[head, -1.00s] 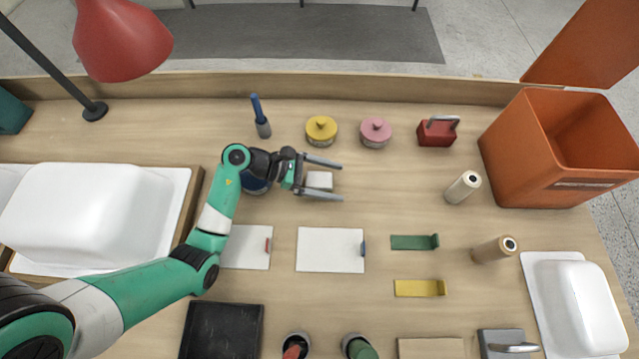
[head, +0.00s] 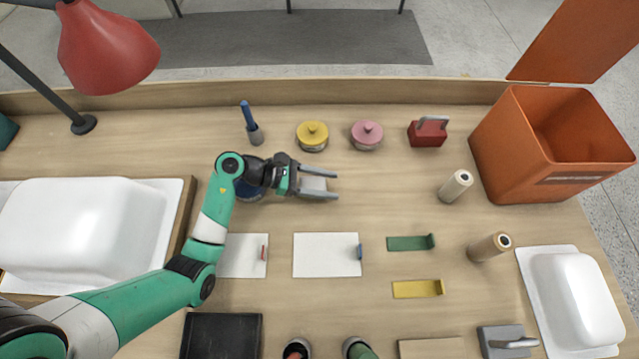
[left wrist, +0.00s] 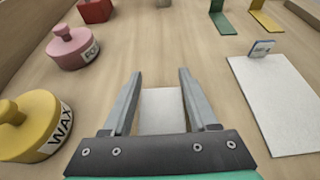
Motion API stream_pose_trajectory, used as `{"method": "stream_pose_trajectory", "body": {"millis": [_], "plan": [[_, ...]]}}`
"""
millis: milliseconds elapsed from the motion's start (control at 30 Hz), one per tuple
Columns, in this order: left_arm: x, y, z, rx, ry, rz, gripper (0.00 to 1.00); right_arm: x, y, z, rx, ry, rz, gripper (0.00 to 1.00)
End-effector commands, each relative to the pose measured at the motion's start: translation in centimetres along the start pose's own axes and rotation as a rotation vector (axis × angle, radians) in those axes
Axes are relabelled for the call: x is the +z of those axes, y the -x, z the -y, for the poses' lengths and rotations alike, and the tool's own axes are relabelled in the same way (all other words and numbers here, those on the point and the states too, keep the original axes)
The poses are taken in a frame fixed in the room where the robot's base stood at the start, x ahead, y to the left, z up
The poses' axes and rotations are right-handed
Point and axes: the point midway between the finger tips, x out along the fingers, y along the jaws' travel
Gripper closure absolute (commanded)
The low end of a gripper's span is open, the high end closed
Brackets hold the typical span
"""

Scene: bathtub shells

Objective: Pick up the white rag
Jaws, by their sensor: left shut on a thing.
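The white rag (head: 313,184) is a small pale folded block near the middle of the bench, below the yellow tin. My left gripper (head: 334,185) is around it, a finger along each side, shut on it. In the left wrist view the rag (left wrist: 162,110) shows between the two fingers of the left gripper (left wrist: 160,76), its near end hidden by the gripper body. I cannot tell whether the rag is clear of the bench. My right gripper is not in view.
The yellow wax tin (head: 312,136) and pink tin (head: 367,135) stand just beyond the gripper. A white sheet (head: 326,256) lies nearer.

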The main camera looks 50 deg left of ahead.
Motion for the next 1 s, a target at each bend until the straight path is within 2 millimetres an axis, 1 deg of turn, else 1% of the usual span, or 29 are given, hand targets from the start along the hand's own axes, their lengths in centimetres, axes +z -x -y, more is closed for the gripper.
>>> {"method": "stream_pose_trajectory", "body": {"millis": [167,300,367,533,600,700,800,900,1000], "plan": [[1.3,0.5,0.0,0.000,-0.003,0.001,0.95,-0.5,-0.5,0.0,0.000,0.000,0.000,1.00],[3.7,1.6,0.0,0.002,-0.004,0.001,0.95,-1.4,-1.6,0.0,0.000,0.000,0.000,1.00],[4.7,2.8,1.1,0.002,-0.003,0.001,0.95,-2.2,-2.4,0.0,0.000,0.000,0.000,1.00],[8.3,6.7,4.3,0.003,-0.003,0.001,0.95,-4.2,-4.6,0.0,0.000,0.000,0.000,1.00],[8.3,8.1,6.2,0.003,0.003,-0.001,0.95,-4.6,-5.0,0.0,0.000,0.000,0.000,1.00],[8.6,9.9,8.3,0.004,0.002,0.000,0.95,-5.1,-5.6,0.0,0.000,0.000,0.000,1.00],[8.9,11.1,9.9,0.003,0.001,0.000,0.95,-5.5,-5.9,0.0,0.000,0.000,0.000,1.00],[8.9,11.9,10.9,0.003,0.001,0.000,0.95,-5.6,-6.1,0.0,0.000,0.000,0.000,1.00],[9.0,12.3,11.5,0.000,0.000,0.000,0.95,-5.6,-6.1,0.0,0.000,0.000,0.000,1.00]]}}
